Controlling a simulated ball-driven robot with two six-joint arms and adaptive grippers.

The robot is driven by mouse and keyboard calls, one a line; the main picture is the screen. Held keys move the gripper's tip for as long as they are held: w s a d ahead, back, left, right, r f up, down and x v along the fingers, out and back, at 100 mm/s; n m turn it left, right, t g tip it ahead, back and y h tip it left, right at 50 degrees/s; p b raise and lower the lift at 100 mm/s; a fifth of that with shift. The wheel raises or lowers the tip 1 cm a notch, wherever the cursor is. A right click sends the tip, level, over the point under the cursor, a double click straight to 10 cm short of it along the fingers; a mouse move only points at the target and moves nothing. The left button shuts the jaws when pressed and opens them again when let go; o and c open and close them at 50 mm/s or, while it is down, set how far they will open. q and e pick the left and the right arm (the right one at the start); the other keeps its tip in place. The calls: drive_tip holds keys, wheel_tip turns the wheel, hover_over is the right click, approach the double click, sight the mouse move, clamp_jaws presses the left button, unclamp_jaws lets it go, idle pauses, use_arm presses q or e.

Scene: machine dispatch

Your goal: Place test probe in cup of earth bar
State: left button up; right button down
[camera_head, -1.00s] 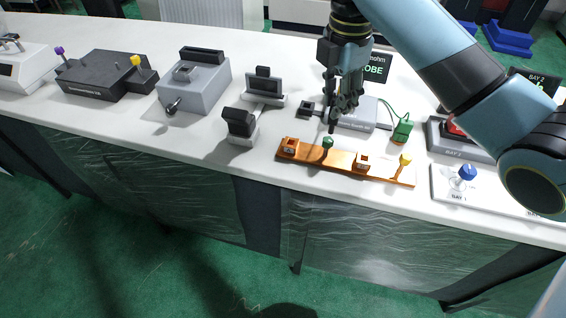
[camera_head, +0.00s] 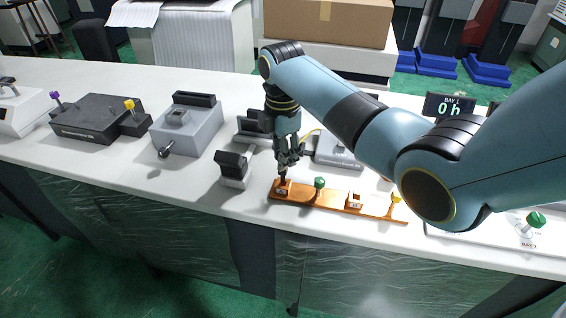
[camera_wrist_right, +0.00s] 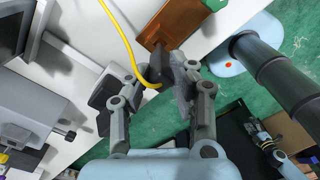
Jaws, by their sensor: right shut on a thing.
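My right gripper (camera_head: 287,157) is over the left end of the orange-brown earth bar (camera_head: 335,201) in the head view. It is shut on the dark test probe (camera_head: 282,175), which points down. The probe's lower end meets the bar's left cup (camera_head: 283,188) in the picture; I cannot tell how deep it sits. In the right wrist view, the dark probe (camera_wrist_right: 153,72) shows between the fingers with a yellow cord.
A small dark-faced stand (camera_head: 234,167) is left of the bar, and a grey box with a lever (camera_head: 187,126) is farther left. A grey instrument (camera_head: 338,151) is behind the bar. My right arm hides part of the bench to the right. The bench's front edge is close.

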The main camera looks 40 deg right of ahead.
wheel_tip(320, 180, down, 2)
drive_tip(key=shift+f, duration=0.35)
drive_tip(key=shift+f, duration=0.1)
drive_tip(key=c, duration=1.1)
unclamp_jaws()
drive_tip(key=shift+c, duration=0.2)
wheel_tip(320, 180, up, 12)
drive_tip(key=shift+r, duration=0.1)
